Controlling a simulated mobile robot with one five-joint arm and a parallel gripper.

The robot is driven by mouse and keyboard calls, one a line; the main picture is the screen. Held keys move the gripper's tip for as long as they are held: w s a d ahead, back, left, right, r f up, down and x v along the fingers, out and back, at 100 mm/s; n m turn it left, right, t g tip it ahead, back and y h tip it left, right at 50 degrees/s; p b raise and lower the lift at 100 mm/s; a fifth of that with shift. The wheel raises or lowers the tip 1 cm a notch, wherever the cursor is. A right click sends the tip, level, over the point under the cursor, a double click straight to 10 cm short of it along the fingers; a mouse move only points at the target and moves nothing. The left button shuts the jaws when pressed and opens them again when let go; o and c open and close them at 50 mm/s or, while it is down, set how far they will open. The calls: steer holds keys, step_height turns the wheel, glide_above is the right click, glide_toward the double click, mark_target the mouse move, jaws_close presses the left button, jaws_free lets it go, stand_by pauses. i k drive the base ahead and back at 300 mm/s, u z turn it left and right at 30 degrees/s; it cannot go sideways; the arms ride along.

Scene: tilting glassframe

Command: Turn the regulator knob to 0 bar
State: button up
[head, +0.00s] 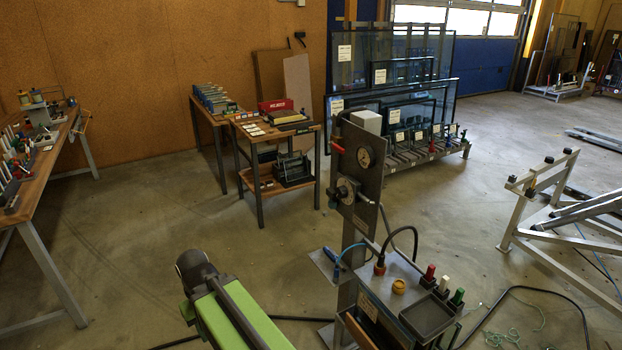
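A grey metal post panel (374,128) stands right of centre in the head view. A round dial gauge (366,157) sits on its upper part; its needle and marks are too small to read. Below the gauge, a dark round regulator knob (344,191) projects from the panel to the left. Its setting cannot be read. A red handle (337,148) sticks out left of the gauge. Part of my green arm shows at the bottom, left of the post and apart from it. My gripper is not in view.
A small bench (408,285) with red, white and green bottles adjoins the post. Black and blue hoses hang around it. A metal frame (545,235) stands at right. Floor left of the post is mostly clear, up to the wooden workbench (45,175).

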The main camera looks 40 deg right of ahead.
mark_target(341, 192)
steer(key=i, duration=0.8)
steer(key=u, duration=5.35)
steer(key=i, duration=0.1)
steer(key=z, duration=2.75)
